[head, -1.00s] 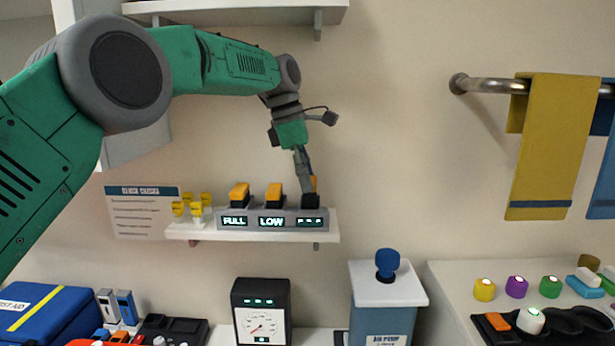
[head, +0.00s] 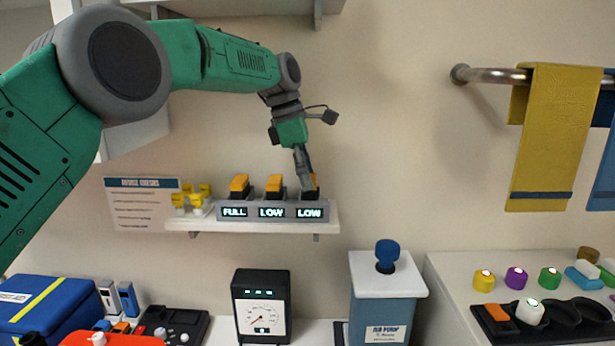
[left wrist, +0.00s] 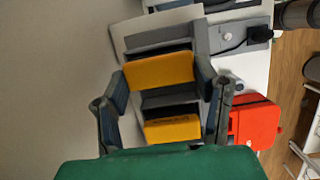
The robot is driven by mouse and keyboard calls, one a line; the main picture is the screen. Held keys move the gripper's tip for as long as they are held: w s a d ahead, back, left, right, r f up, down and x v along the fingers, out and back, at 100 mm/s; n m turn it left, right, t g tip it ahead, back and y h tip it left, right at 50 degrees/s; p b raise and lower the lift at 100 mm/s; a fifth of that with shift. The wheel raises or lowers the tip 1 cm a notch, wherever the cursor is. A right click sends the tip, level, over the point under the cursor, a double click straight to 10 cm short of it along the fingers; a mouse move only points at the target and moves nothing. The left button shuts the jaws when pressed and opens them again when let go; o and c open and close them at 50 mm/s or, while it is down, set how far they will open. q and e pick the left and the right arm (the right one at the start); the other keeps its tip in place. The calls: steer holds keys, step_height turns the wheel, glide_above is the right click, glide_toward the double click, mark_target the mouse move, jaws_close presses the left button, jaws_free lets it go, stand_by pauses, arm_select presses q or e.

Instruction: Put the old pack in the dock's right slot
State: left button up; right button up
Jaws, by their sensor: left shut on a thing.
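The dock (head: 290,213) sits on a white wall shelf, with three slots reading FULL, LOW and LOW from left to right. Orange-topped packs stand in the left slot (head: 239,184) and middle slot (head: 274,184). My left gripper (head: 308,186) points down at the right slot, shut on the old pack (head: 314,181), which is seated there and mostly hidden by the fingers. In the left wrist view, the fingers (left wrist: 163,78) flank a yellow-orange pack top (left wrist: 158,70), with another pack (left wrist: 172,128) close by. My right gripper is not in view.
Yellow pieces (head: 196,196) stand left of the dock, beside a wall sign (head: 140,204). Below are a blue first-aid case (head: 40,308), a gauge box (head: 262,305) and an air pump (head: 387,300). Towels (head: 552,140) hang on a rail at right.

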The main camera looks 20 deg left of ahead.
arm_select(q)
steer(key=o, duration=1.4)
steer(key=shift+o, duration=0.2)
steer(key=v, duration=0.7)
steer(key=shift+r, duration=0.25)
steer(key=shift+w, duration=0.15)
